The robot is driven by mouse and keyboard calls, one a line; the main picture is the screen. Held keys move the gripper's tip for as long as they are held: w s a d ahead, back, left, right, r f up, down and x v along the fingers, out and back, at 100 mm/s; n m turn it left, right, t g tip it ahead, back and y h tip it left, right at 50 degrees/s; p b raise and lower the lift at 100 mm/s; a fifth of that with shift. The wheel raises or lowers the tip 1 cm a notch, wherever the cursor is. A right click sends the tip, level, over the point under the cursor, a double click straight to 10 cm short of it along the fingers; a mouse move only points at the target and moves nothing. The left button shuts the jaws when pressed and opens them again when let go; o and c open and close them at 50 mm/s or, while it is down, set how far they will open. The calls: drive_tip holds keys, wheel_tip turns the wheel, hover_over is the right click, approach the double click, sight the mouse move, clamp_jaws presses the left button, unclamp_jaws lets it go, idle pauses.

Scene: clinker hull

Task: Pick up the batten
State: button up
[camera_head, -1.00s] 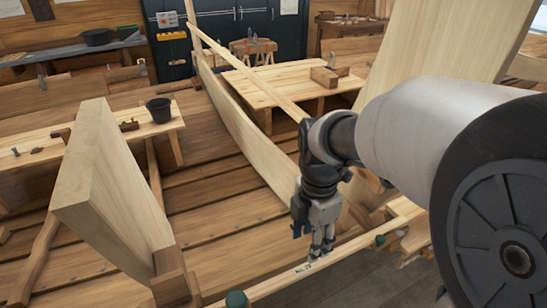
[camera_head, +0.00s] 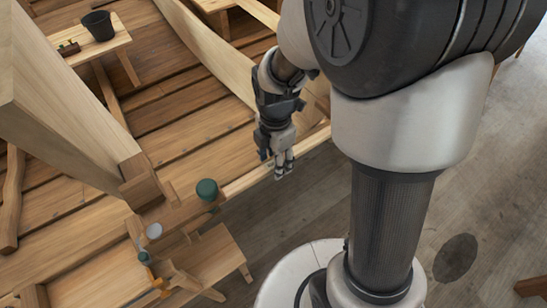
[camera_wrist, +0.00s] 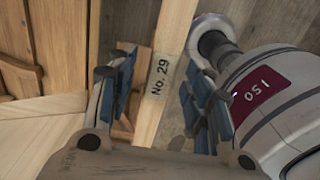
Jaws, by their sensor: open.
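The batten is a long, thin, pale wooden strip (camera_head: 243,181) in the head view, running diagonally up to the right along the hull's near side. In the wrist view the batten (camera_wrist: 170,45) runs between the two blue-padded fingers, with a "No. 29" label on it. My gripper (camera_head: 281,168) points down at the batten with its fingers spread. In the wrist view my gripper (camera_wrist: 163,95) has gaps between the fingers and the batten. Whether the fingertips reach below its top is unclear. My arm hides the batten's far end.
A green-topped knob (camera_head: 207,189) stands by the batten, left of my gripper. A wooden trestle bench (camera_head: 205,262) with small tools is at lower left. A dark bucket (camera_head: 98,25) sits on a plank at upper left.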

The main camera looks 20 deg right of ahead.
drive_tip(key=shift+c, duration=0.2)
clamp_jaws()
idle(0.4)
